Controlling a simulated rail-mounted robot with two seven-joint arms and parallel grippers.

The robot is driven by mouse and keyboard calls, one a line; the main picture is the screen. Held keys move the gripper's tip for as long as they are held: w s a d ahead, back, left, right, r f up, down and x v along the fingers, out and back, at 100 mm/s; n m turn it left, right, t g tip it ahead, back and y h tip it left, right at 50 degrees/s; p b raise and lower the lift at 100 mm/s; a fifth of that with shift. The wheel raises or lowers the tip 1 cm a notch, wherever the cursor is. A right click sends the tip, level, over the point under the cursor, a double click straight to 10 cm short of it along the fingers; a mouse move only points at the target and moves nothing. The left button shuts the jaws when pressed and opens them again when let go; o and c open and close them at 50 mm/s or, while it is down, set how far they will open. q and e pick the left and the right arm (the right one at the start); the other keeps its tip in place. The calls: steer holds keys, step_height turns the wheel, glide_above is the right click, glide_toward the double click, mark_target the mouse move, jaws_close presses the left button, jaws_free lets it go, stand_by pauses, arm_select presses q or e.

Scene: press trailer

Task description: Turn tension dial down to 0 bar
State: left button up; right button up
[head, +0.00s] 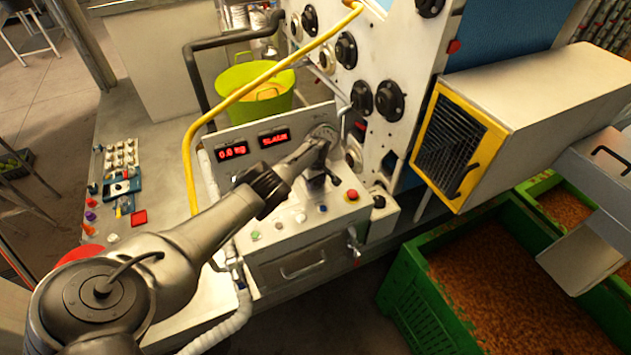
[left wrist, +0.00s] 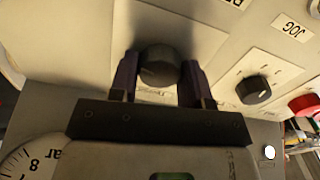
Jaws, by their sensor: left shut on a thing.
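A dark round dial (left wrist: 159,66) on a pale panel plate is between the two purple fingers of my left gripper (left wrist: 158,80) in the left wrist view. The fingers are shut on its sides. Its pointer and scale cannot be made out. In the head view my left gripper (head: 333,180) points down at the sloped control console (head: 290,262), and the wrist hides the dial. Part of a round white gauge (left wrist: 25,165) with an 8 and part of "bar" shows in the left wrist view. My right gripper is not in view.
A smaller black knob (left wrist: 254,90) and a red button (left wrist: 303,105) sit right of the gripper. Red displays (head: 233,151) read 0.0 kg and SLACK. A yellow pipe (head: 235,98) rises behind my arm. Green crates (head: 405,300) stand right of the console.

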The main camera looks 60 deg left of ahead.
arm_select(q)
steer(key=shift+n, duration=0.6)
steer(key=o, duration=0.9)
steer(key=shift+r, duration=0.1)
